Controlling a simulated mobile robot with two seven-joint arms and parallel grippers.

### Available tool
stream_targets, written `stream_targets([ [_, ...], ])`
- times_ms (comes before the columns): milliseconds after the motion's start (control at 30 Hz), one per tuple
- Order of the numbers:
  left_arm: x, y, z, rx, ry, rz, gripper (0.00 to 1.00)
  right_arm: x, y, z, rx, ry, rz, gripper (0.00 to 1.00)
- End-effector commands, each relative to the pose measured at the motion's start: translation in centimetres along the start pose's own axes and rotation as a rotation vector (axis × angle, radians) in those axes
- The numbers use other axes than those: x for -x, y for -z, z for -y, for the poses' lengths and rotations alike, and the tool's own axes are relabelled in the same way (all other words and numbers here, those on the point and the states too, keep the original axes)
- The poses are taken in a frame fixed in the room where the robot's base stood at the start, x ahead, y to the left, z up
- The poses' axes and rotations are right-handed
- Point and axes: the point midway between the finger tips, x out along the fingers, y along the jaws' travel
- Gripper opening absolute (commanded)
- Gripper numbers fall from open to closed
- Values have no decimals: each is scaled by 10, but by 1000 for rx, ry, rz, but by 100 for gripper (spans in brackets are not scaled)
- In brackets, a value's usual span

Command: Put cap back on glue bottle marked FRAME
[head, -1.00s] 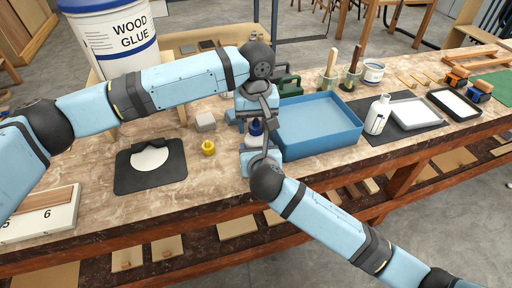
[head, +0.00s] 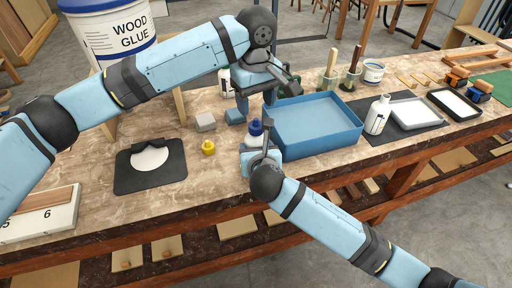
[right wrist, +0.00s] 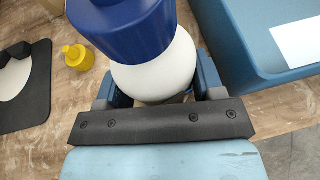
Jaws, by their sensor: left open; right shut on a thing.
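A white bottle with a blue cap stands upright in my right gripper (head: 256,150), which is shut around its body. In the right wrist view the white bottle (right wrist: 155,75) shows below the wide blue cap (right wrist: 122,22), which sits on its top. The blue cap (head: 255,128) also shows in the head view. No FRAME marking can be read, and whether the cap is fully tight cannot be told. My left gripper (head: 256,100) is open and empty, just above the cap and apart from it.
A yellow nozzle-like piece (head: 208,147) stands left of the bottle, near a dark mat (head: 130,180). A blue tray (head: 345,140) is close on the right. Another white bottle (head: 377,115) stands beyond it. One more white bottle (head: 223,82) is behind my left gripper.

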Motion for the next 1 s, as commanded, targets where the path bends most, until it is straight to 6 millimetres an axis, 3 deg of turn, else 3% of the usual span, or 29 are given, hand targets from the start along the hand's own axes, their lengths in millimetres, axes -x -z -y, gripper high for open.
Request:
stream_targets([
  [200, 11, 0, 0, 180, 0, 1, 58, 0, 0, 0, 0, 0, -1, 0],
  [567, 10, 0, 0, 194, 1, 1, 58, 0, 0, 0, 0, 0, -1, 0],
  [767, -9, 0, 1, 194, 3, 2, 58, 0, 0, 0, 1, 0, -1, 0],
  [1000, -46, 0, 1, 193, 2, 0, 58, 0, 0, 0, 0, 0, -1, 0],
])
